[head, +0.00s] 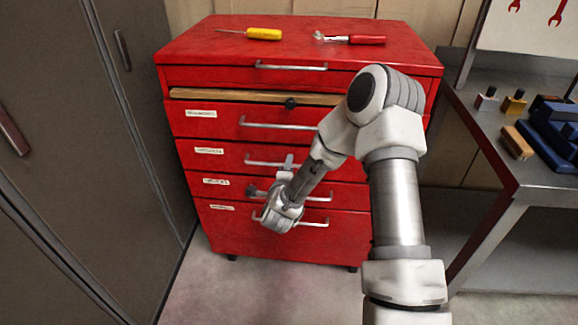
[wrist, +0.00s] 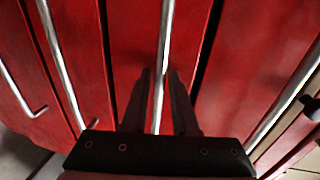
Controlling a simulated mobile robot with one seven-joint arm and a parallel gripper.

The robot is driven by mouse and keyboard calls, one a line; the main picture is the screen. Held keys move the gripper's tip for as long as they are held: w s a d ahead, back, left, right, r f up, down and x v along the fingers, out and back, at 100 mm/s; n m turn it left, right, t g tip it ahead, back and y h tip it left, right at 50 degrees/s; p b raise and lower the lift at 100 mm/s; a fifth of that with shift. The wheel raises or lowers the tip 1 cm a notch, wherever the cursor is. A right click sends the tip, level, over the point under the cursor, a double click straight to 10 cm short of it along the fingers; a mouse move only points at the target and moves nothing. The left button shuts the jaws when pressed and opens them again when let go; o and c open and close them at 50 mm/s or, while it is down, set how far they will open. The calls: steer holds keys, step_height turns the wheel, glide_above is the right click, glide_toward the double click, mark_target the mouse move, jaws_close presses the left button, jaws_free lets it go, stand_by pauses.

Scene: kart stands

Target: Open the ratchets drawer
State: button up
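A red tool cabinet (head: 232,84) has stacked drawers with silver bar handles and small white labels, too blurred to read surely. In the wrist view, my gripper (wrist: 160,75) is open, with one dark finger on each side of a handle (wrist: 167,25). A gap shows between the fingers and the bar. By its place below the handle near the wooden board, this is the second labelled drawer (head: 238,156). Its label (head: 209,150) may read ratchets. That drawer looks shut. In the head view my wrist hides part of the lower drawers.
A yellow screwdriver (head: 263,34) and a red-handled tool (head: 366,40) lie on the cabinet top. A wooden board (head: 225,96) sits under the top section. Grey lockers (head: 62,130) stand left; a metal workbench (head: 482,120) stands right.

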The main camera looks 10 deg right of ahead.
jaws_close()
stand_by(1.3)
